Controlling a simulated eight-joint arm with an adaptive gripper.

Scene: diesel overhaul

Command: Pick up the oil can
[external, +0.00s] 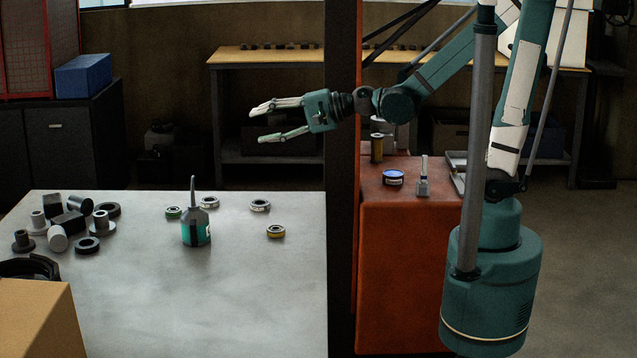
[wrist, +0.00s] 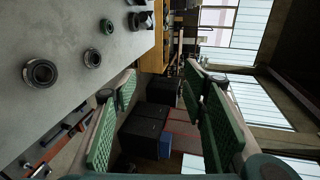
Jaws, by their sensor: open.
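The oil can (external: 196,227) stands upright on the pale grey table in the external view. It has a translucent teal body, a dark band and a thin grey spout pointing up. My gripper (external: 255,125) is open and empty, level in the air above and behind the can, slightly to its right, with its fingers pointing left. In the wrist view my gripper's green-padded fingers (wrist: 160,85) are spread with nothing between them. I cannot make out the oil can in the wrist view.
Several rings lie near the can, including a green one (external: 173,212) and a yellow one (external: 275,231). Dark and grey cylinders (external: 75,204) crowd the table's left. A dark post (external: 342,200) rises at its right edge, before a red cabinet (external: 410,255).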

